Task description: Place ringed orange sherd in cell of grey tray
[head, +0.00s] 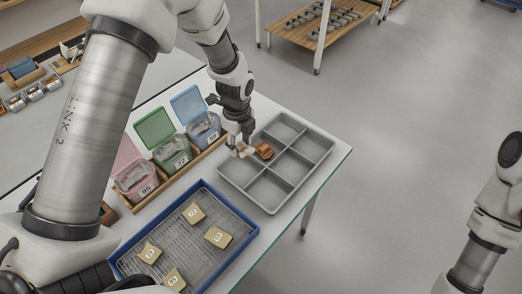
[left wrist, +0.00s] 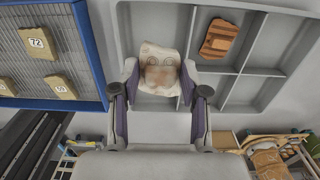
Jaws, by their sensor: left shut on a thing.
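My left gripper (head: 240,147) is shut on a cream sherd (left wrist: 160,72) with ring marks and an orange-brown smear. The left wrist view shows this sherd between the two fingertips, over a cell of the grey tray (head: 268,190). I cannot tell whether it touches the cell floor. My right gripper is out of view; only part of that arm shows.
A blue-rimmed tray (head: 250,231) with a wire rack holds several numbered tan pieces (head: 218,237). Pink, green and blue lidded bins (head: 174,152) stand left of the grey tray. Other tray cells are empty. The table edge runs close along the right.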

